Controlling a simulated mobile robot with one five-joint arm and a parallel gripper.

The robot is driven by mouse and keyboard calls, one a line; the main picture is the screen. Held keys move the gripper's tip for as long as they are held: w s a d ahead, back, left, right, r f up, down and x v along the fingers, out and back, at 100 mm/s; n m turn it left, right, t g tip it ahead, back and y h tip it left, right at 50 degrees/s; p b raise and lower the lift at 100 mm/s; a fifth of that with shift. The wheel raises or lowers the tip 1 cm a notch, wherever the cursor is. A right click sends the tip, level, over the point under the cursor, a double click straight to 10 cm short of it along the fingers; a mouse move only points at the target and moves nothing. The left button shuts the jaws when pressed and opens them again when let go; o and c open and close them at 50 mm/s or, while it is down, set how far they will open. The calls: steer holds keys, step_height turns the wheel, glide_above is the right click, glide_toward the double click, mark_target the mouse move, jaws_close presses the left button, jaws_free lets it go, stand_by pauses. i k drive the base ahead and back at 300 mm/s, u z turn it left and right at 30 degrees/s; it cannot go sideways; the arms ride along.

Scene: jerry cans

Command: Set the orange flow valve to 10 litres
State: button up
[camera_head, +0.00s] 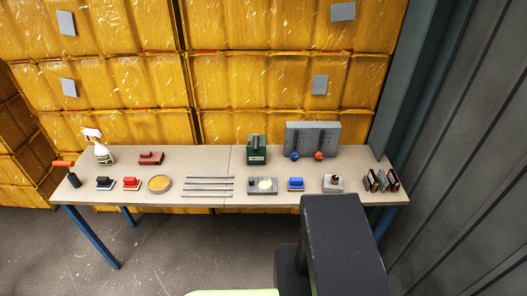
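A grey upright panel (326,136) stands at the back right of the workbench. Low on its front are two round knobs, a blue one (295,155) on the left and an orange-red one (319,155) on the right. The orange-red knob is the likely orange flow valve. Its scale and setting are too small to read. A dark block of my own arm rises at the bottom right, in front of the bench. My gripper does not show, so I cannot see whether it holds anything.
The workbench (212,161) also carries a green device (257,149) left of the panel, a spray bottle (102,150), metal rods (208,186) and several small items along the front. Stacked yellow cans (120,95) stand behind. A grey wall (455,150) closes the right. Floor (175,245) is clear at front left.

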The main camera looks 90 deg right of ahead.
mark_target(318, 156)
steer(key=u, duration=0.5)
steer(key=k, duration=0.75)
steer(key=z, duration=2.5)
steer(key=i, duration=0.6)
steer(key=u, duration=0.15)
